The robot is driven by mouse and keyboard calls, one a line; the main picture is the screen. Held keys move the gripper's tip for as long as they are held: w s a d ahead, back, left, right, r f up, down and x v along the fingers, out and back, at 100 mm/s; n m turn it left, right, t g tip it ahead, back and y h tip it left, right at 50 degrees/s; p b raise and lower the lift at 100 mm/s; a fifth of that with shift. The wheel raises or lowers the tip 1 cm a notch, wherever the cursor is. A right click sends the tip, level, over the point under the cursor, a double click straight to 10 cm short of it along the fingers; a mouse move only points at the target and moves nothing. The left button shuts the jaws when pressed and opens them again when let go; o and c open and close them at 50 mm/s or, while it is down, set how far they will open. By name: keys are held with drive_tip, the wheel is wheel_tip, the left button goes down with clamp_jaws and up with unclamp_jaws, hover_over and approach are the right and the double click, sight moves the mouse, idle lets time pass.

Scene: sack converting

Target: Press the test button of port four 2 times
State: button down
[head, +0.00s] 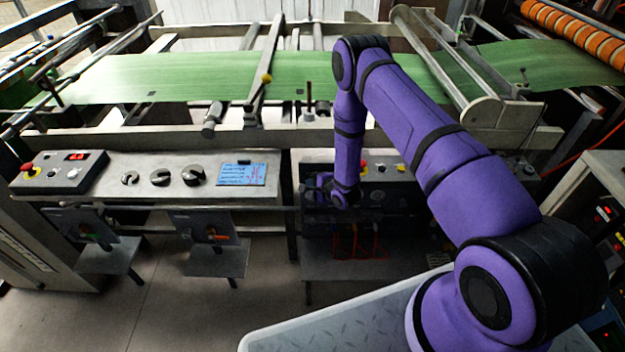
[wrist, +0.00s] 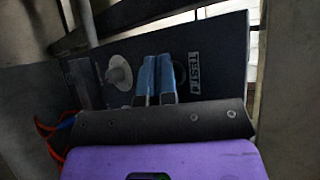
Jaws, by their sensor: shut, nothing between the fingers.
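In the wrist view, my gripper (wrist: 156,68) has its two blue fingers side by side and shut, with nothing between them. They point at a dark panel (wrist: 222,55). A white "TEST 4" label (wrist: 194,72) is just right of the fingers. A dark round shape (wrist: 180,72), seemingly the test button of port four, is partly hidden behind the right finger. I cannot tell whether the fingertips touch it. In the head view, my gripper (head: 338,196) is low in front of the dark unit under the green web, and its fingertips are hard to make out.
A pale round fitting (wrist: 119,72) is left of the fingers on the panel. Orange-red cables (wrist: 52,140) hang at the left, also below the unit in the head view (head: 372,240). A control desk (head: 210,178) with black knobs stands left. A frame beam (head: 215,138) runs above.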

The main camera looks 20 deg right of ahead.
drive_tip(key=shift+s+a, duration=0.25)
drive_tip(key=shift+s, duration=0.55)
drive_tip(key=shift+s+a, duration=0.25)
drive_tip(key=shift+s, duration=0.55)
drive_tip(key=shift+s+a, duration=0.3)
drive_tip(key=shift+s, duration=0.5)
drive_tip(key=shift+s+a, duration=0.25)
drive_tip(key=shift+s, duration=0.55)
idle(0.9)
drive_tip(key=shift+s+a, duration=0.3)
drive_tip(key=shift+s, duration=0.6)
drive_tip(key=shift+s+a, duration=0.3)
drive_tip(key=shift+s, duration=0.6)
